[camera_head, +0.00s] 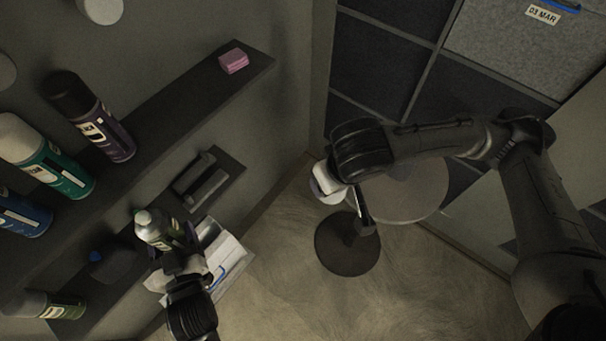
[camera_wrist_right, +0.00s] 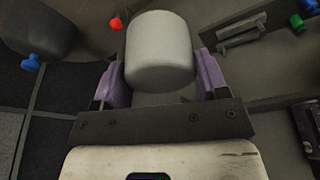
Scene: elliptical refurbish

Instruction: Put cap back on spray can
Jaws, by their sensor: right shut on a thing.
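The spray can (camera_head: 157,231) is green and silver with a bare pale nozzle top, seen from above at the lower left in the head view. My left gripper (camera_head: 168,243) has its purple fingers on either side of the can and appears shut on it. The fingers hide part of its lower body. The cap (camera_wrist_right: 159,52) is a smooth pale grey-white cylinder. My right gripper (camera_wrist_right: 160,79) is shut on it, with a purple finger on each side. In the head view the cap (camera_head: 326,186) is well to the right of the can, apart from it.
Several other spray cans, including a teal one (camera_head: 50,160) and a purple one (camera_head: 100,125), stand on the left shelves. A pink block (camera_head: 233,62) sits on the upper shelf (camera_head: 185,105). A round stool or table (camera_head: 405,190) is below my right arm. Floor between is clear.

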